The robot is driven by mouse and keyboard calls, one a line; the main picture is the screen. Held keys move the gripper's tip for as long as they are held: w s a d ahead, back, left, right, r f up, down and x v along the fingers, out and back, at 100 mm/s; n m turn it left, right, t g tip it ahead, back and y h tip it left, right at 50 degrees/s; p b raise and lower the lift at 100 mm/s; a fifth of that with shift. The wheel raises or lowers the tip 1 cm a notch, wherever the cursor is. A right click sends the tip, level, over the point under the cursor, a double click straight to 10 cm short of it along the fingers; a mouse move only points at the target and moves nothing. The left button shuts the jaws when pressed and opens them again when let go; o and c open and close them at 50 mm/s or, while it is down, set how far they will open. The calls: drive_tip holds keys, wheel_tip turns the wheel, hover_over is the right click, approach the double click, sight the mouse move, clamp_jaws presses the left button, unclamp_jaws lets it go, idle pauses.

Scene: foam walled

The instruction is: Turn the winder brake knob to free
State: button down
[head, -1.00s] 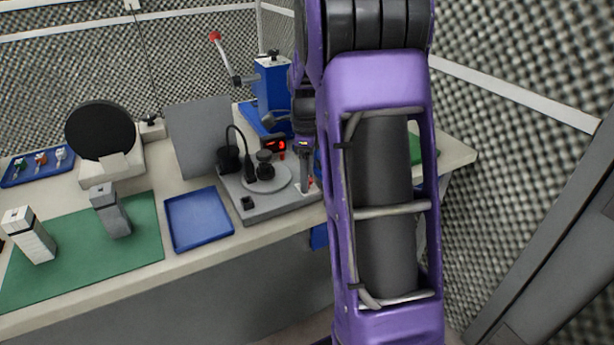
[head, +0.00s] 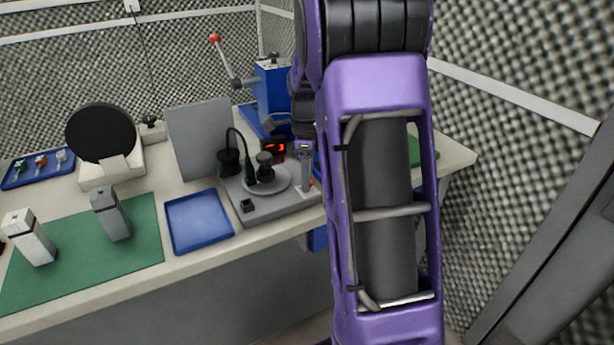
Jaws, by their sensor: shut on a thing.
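The winder (head: 270,207) is a grey base with a round grey turntable, a black post and a red-lit display (head: 274,147), on the bench in the head view. My gripper (head: 305,183) points down at the base's right end, over a small pale plate (head: 302,192). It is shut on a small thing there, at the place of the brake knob. A small red mark shows beside the fingertips. The knob is mostly hidden by the fingers, and I cannot read its setting.
A blue tray (head: 199,222) lies left of the winder. A grey upright panel (head: 199,138) and a blue lever press (head: 272,90) stand behind it. Two blocks stand on a green mat (head: 85,262) at left. My purple arm hides the bench's right part.

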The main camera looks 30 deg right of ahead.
drive_tip(key=shift+r, duration=0.1)
drive_tip(key=n+p, duration=0.2)
drive_tip(key=n, duration=0.2)
drive_tip(key=n+p, duration=0.1)
drive_tip(key=n, duration=0.3)
drive_tip(key=shift+n+p, duration=0.3)
drive_tip(key=n+p, duration=0.1)
drive_tip(key=n, duration=0.3)
drive_tip(key=shift+n, duration=0.3)
drive_tip(key=n, duration=0.4)
drive_tip(key=shift+s+p, duration=0.1)
drive_tip(key=shift+p, duration=0.25)
drive_tip(key=shift+n, duration=0.3)
drive_tip(key=c, duration=0.6)
unclamp_jaws()
